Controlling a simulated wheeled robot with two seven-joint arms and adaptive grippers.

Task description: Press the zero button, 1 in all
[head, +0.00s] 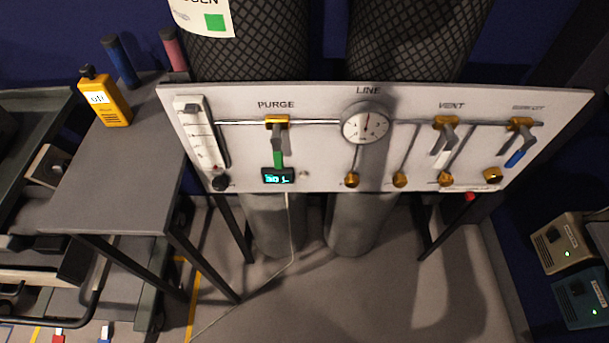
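A white panel (330,103) stands across the middle of the head view. Low on its left part is a small dark display (277,175) with lit cyan characters that seem to read "30 L". Just right of the display is a small round grey button (304,173). I see no readable "zero" label, so I cannot tell for certain whether this is the zero button. Neither of my grippers is in view, and nothing covers the display or the grey button.
The panel carries a round gauge (366,125), a green-handled purge valve (278,137), a blue-handled valve (517,146) and several brass knobs. A red knob (470,197) sits under its lower edge. A grey table (120,170) with a yellow meter (105,99) stands left. Floor before the panel is clear except a thin cable.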

